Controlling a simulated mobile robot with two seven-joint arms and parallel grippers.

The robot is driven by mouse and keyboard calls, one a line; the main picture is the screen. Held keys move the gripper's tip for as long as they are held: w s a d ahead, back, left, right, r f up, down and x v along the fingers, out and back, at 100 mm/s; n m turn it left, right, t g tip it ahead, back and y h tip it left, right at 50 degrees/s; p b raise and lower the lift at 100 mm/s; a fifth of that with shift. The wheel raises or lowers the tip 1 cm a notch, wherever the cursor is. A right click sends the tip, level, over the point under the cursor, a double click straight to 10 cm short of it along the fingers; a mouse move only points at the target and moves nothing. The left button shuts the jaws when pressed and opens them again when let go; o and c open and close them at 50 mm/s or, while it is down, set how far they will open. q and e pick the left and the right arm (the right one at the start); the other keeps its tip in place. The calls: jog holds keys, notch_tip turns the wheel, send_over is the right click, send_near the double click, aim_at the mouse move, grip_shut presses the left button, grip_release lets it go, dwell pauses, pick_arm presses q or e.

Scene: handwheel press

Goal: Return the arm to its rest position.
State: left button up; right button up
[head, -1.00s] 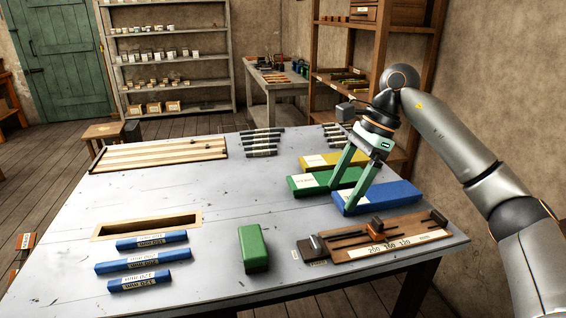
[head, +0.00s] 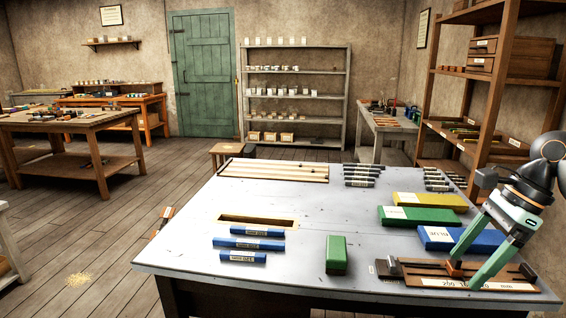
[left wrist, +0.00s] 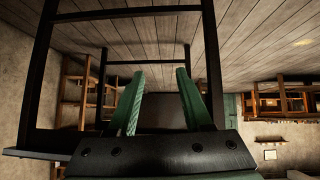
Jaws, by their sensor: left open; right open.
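My right gripper (head: 464,274) is at the right of the head view, with its two green fingers spread and nothing between them. It points down and left, and its fingers overlap the wooden slotted gauge board (head: 420,267) in the picture; I cannot tell whether they touch it. The blue box (head: 440,240) lies just behind, partly covered by the fingers. My left gripper (left wrist: 160,72) shows only in the left wrist view. Its green fingers are apart and empty, with dark frame bars and a plank floor beyond them.
The grey table (head: 300,230) holds a green block (head: 336,254), several blue bars (head: 250,243), a green box (head: 410,216), a yellow box (head: 430,201) and a slatted tray (head: 272,171). A tall wooden shelf (head: 490,77) stands behind at right. Open floor lies left of the table.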

jog(key=a+f+m+t+y+p, duration=0.25)
jog(key=a+m+y, duration=0.5)
jog(key=a, duration=0.55)
jog(key=a+f+m+t+y+p, duration=0.25)
jog(key=a+m+y, duration=0.45)
jog(key=a, duration=0.7)
jog(key=s+d+f+m+t+h+p, duration=0.1)
jog(key=d+f+m+t+h, duration=0.35)
jog(key=m, duration=0.85)
jog(key=s+d+f+m+t+h+p, duration=0.1)
jog(key=d+f+m+t+h, duration=0.1)
jog(key=f+m+t+h, duration=0.7)
pick_arm(q)
notch_tip(320, 180, up, 7)
jog(key=a+p, duration=0.1)
jog(key=shift+s+a+r, duration=0.15)
jog(key=shift+a, duration=0.15)
pick_arm(e)
jog(key=s+d+f+m+g+h, duration=0.1)
jog(key=s+f+m+g+h, duration=0.2)
jog(key=s+f+m+g, duration=0.7)
jog(key=s+f+m, duration=0.3)
jog(key=s+f, duration=0.2)
jog(key=shift+s+d, duration=0.3)
jog(key=shift+d, duration=0.05)
